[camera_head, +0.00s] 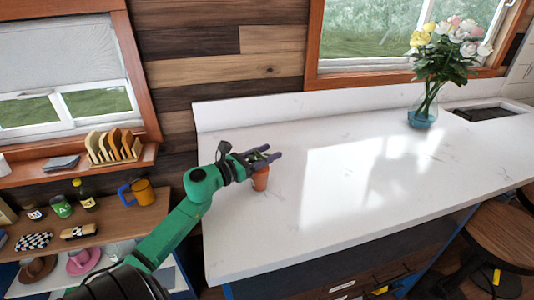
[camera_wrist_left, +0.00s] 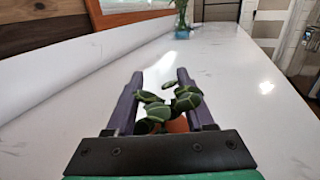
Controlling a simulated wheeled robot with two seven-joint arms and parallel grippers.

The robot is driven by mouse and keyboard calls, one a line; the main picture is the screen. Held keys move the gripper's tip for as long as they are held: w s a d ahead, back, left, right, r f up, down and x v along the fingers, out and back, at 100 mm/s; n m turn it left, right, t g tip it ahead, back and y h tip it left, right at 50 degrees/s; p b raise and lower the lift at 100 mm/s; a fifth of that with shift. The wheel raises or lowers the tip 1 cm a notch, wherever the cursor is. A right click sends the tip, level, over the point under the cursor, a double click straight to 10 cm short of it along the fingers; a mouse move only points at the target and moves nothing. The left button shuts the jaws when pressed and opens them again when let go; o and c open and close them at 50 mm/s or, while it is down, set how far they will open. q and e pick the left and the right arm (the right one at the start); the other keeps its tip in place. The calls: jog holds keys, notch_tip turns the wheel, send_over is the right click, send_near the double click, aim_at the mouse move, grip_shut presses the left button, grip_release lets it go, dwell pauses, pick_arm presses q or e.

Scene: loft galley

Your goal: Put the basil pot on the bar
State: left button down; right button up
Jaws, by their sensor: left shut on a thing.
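The basil pot (camera_head: 261,179) is a small terracotta pot at the left part of the white marble bar (camera_head: 300,240). In the head view it looks upright and at the bar's surface; I cannot tell if it touches. My left gripper (camera_head: 271,153) reaches over the bar from the left and is shut on the pot. In the left wrist view, dark green basil leaves (camera_wrist_left: 186,98) stand between the purple fingers of the gripper (camera_wrist_left: 160,80), with a bit of orange pot (camera_wrist_left: 178,126) below. The gripper hides much of the plant in the head view. My right gripper is not in view.
A glass vase of flowers (camera_head: 423,112) stands at the bar's far right, near a sink (camera_head: 480,113). The bar's middle is clear. At left, a wooden shelf (camera_head: 120,218) holds an orange mug (camera_head: 143,191) and bottles. A stool (camera_head: 500,236) stands at right.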

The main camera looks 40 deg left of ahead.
pick_arm(q)
jog(key=shift+w+a, duration=0.1)
jog(key=shift+c, duration=1.3)
grip_release()
jog(key=shift+w+a+f, duration=0.1)
jog(key=shift+f, duration=0.05)
jog(key=shift+s, duration=0.35)
jog(key=b+v, duration=0.4)
jog(key=v, duration=0.7)
jog(key=shift+s+b, duration=0.2)
jog(key=shift+b, duration=0.15)
